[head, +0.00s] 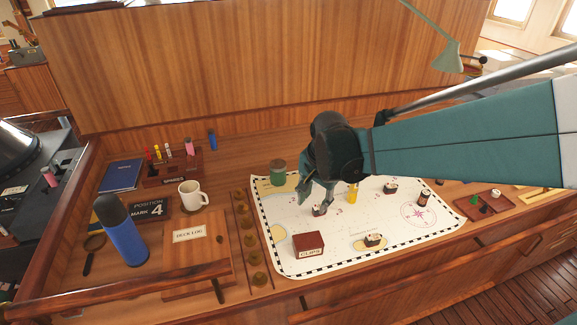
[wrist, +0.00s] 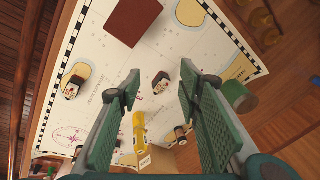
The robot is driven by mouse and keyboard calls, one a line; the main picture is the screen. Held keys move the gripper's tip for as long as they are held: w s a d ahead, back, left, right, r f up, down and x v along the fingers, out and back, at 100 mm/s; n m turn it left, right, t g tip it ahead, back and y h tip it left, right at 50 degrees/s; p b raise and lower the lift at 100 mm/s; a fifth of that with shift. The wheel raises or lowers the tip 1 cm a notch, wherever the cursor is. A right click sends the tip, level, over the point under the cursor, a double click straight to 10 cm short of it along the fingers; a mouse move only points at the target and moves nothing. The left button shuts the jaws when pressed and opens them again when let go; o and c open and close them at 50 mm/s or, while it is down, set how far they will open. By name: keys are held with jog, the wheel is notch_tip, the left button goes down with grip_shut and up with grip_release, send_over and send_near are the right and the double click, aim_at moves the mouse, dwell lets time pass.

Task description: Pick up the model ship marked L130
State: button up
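Several small model ships with dark hulls and pale tops sit on the white chart (head: 290,225). One model ship (head: 319,210) is just below my gripper (head: 316,195). In the wrist view this ship (wrist: 161,83) shows between the tips of my open gripper (wrist: 158,90), with no visible contact. A second ship (head: 374,240) sits on a yellow patch at the chart's front; it also shows in the wrist view (wrist: 72,89). A third ship (head: 390,187) stands farther back to the right. Hull markings are too small to read, so I cannot tell which is L130.
A red-brown CLIPS box (head: 308,250) stands in front of the gripper. A blue flask (head: 122,236) and mug (head: 191,194) are left. Clear chart surrounds the nearest ship.

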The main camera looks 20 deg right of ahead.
aim_at(316, 206)
jog(key=w+d+f+m+p, duration=0.1)
jog(key=w+p, duration=0.1)
jog(key=w+d+m+g+p, duration=0.1)
jog(key=w+m+p, duration=0.1)
jog(key=w+d+f+m+g+p, duration=0.1)
jog(key=w+d+m+p, duration=0.1)
jog(key=w+p, duration=0.1)
jog(key=shift+f, duration=0.35)
jog(key=shift+w+d+f+m+g+p, duration=0.3)
jog(key=shift+w+f+m+p, duration=0.1)
jog(key=shift+f+m+p, duration=0.25)
jog(key=shift+f, duration=0.1)
jog(key=shift+f, duration=1.3)
jog(key=shift+f+p, duration=0.35)
jog(key=shift+f, duration=2.25)
